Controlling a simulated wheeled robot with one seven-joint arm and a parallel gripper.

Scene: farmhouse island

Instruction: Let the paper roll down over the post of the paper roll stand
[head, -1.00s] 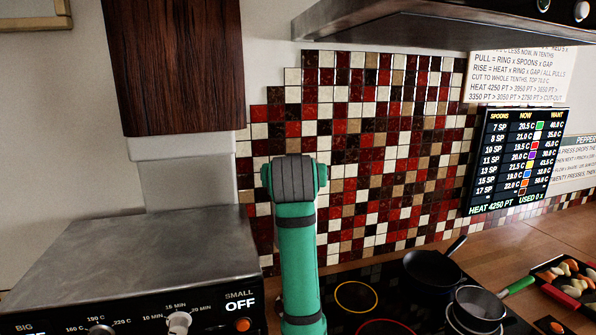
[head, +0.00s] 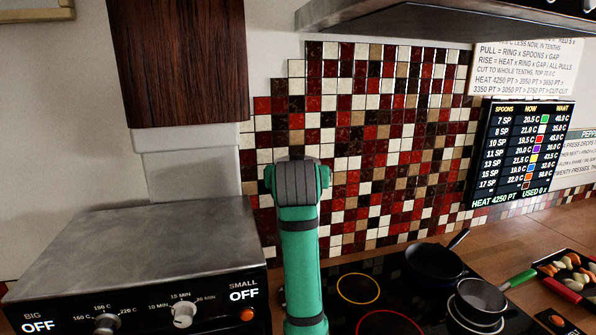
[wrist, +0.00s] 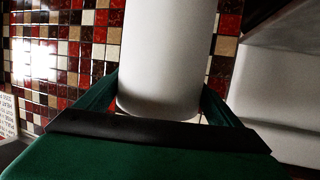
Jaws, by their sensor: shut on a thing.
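The head view shows only a green part of my arm (head: 298,250), not the gripper or the roll. I cannot make out the paper roll stand or its post in either current view.
A black oven with a metal top (head: 130,240) stands at left below a dark wood cabinet (head: 178,60). A cooktop (head: 370,300) with a black pan (head: 435,260) and a pot (head: 482,300) lies at right. A hood (head: 440,12) hangs above.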

